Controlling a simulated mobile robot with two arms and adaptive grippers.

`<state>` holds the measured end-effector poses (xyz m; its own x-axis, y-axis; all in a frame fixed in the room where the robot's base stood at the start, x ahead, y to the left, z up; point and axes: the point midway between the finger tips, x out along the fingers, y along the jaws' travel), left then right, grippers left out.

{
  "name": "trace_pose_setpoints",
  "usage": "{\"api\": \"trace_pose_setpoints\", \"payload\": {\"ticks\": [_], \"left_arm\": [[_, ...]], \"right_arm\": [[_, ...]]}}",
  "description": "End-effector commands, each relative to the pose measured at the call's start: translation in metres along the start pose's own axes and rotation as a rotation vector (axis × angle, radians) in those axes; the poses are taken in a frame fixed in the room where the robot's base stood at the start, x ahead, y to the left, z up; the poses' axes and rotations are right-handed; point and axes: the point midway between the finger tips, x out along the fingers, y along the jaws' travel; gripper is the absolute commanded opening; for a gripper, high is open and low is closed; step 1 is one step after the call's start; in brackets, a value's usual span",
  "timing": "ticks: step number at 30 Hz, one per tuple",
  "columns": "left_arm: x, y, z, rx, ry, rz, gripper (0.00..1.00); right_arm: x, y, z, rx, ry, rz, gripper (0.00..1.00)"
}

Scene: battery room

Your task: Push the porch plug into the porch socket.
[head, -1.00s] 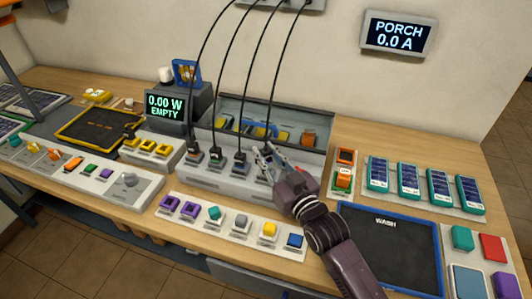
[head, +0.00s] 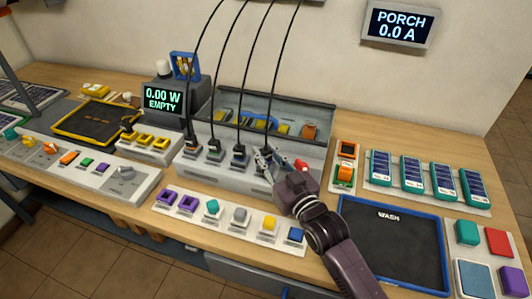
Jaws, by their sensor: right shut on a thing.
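The grey socket strip (head: 226,178) stands in the middle of the bench. Several black cords hang down to it, with dark plugs at its top, such as the left one (head: 191,150) and the third one (head: 240,155). My right gripper (head: 264,161) is at the right part of the strip, shut on the plug at the end of the rightmost cord (head: 278,90). The fingers hide most of this plug and the socket under it, so I cannot tell how deep it sits. The porch display (head: 400,22) reads 0.0 A. My left gripper is not in view.
An open grey bin (head: 325,105) with coloured parts stands behind the strip. A blue-edged wash mat (head: 390,245) is at the right. A meter (head: 165,100) reading 0.00 W EMPTY stands at left.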

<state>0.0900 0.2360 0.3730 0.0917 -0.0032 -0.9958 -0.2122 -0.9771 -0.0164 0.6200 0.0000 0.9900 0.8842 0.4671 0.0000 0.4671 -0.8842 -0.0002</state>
Motion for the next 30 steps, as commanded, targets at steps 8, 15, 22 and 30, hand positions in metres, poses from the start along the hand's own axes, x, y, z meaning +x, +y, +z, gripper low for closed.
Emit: {"api": "trace_pose_setpoints", "payload": {"ticks": [8,15,22,30], "left_arm": [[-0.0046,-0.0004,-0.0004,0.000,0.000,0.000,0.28],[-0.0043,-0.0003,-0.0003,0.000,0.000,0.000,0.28],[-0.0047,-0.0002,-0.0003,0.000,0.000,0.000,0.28],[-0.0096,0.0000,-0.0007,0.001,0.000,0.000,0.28]], "right_arm": [[-0.0003,0.0000,0.0002,-0.001,-0.001,0.000,0.00],[-0.0003,0.0000,0.0002,-0.001,0.000,0.000,0.00],[-0.0003,0.0000,-0.0002,0.000,0.000,0.000,0.00],[-0.0004,0.0000,-0.0009,-0.001,0.001,0.000,0.00]]}}
